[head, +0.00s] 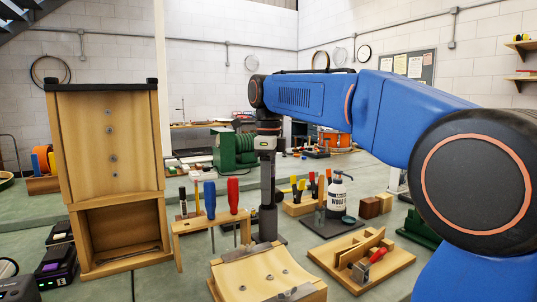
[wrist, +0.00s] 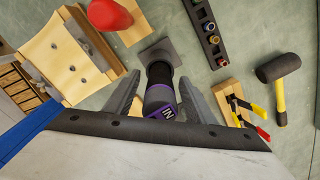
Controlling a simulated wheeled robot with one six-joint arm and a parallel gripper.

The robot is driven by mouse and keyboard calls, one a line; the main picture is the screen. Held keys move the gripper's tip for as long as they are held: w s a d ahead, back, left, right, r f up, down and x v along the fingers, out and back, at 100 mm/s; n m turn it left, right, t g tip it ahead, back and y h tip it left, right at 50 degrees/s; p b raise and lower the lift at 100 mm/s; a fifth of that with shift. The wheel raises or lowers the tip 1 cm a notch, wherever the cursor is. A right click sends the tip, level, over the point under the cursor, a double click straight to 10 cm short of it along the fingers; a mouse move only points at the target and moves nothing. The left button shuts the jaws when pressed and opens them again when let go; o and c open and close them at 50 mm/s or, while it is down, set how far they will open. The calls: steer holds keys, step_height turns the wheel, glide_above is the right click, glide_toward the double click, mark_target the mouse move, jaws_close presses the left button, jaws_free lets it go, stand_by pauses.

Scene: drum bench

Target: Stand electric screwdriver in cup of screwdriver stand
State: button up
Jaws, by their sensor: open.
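In the head view my gripper (head: 268,225) points straight down behind the wooden cradle, and the screwdriver is mostly hidden there.
A wooden rack (head: 190,224) with blue and red screwdrivers stands close on the left. The curved wooden cradle (head: 245,274) is in front. A glue bottle (head: 341,196) and a wooden jig (head: 393,263) are to the right. A mallet (wrist: 279,68) and plier block (wrist: 228,92) show in the wrist view.

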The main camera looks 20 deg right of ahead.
step_height(320, 180, up, 16)
steer(key=shift+f, duration=0.15)
stand_by(0.3)
steer(key=shift+s, duration=0.1)
stand_by(0.4)
